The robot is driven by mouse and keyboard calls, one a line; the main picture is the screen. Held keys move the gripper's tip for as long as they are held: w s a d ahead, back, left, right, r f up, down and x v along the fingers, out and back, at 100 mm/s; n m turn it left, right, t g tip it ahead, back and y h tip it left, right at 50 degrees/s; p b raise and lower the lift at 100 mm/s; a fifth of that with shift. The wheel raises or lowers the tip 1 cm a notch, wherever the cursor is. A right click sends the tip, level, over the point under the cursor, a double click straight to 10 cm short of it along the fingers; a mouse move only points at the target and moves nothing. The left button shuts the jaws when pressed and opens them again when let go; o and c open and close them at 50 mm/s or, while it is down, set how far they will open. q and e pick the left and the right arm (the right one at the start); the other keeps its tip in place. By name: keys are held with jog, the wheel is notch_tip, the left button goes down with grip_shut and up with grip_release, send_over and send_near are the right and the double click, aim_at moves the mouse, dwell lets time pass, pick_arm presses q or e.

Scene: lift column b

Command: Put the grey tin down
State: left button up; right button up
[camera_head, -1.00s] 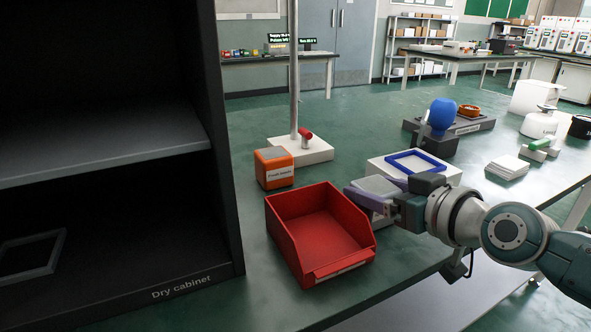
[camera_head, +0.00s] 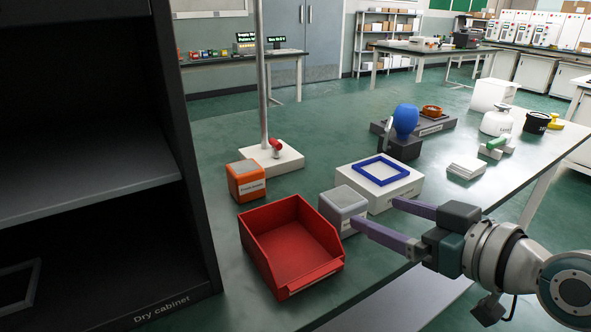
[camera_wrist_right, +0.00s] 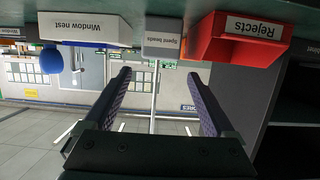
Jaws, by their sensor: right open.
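The grey tin (camera_head: 341,207), a small box with a paler top, stands upright on the green bench between the red bin and the white box. It also shows in the right wrist view (camera_wrist_right: 164,42), its label reading roughly "Spent beads". My right gripper (camera_head: 376,212) is open and empty, its purple fingers spread apart and pointing at the tin from the bench's front side. In the right wrist view the open fingers (camera_wrist_right: 158,74) stop short of the tin. My left gripper is not in view.
The red "Rejects" bin (camera_head: 262,262) is close left of the tin; the white "Window nest" box (camera_head: 405,187) with a blue frame (camera_head: 380,170) is close right. An orange tin (camera_head: 246,182) and a stand (camera_head: 285,160) are behind. The dark dry cabinet (camera_head: 190,200) is at left.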

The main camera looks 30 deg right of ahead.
jog(key=shift+v, duration=0.95)
jog(key=s+a+f+n+g+y, duration=0.25)
jog(key=s+a+g, duration=0.3)
jog(key=a, duration=0.55)
jog(key=s+m+g+h, duration=0.1)
jog(key=s+g+h, duration=0.2)
jog(key=s, duration=0.9)
jog(key=shift+r+g, duration=0.5)
jog(key=shift+g, duration=0.75)
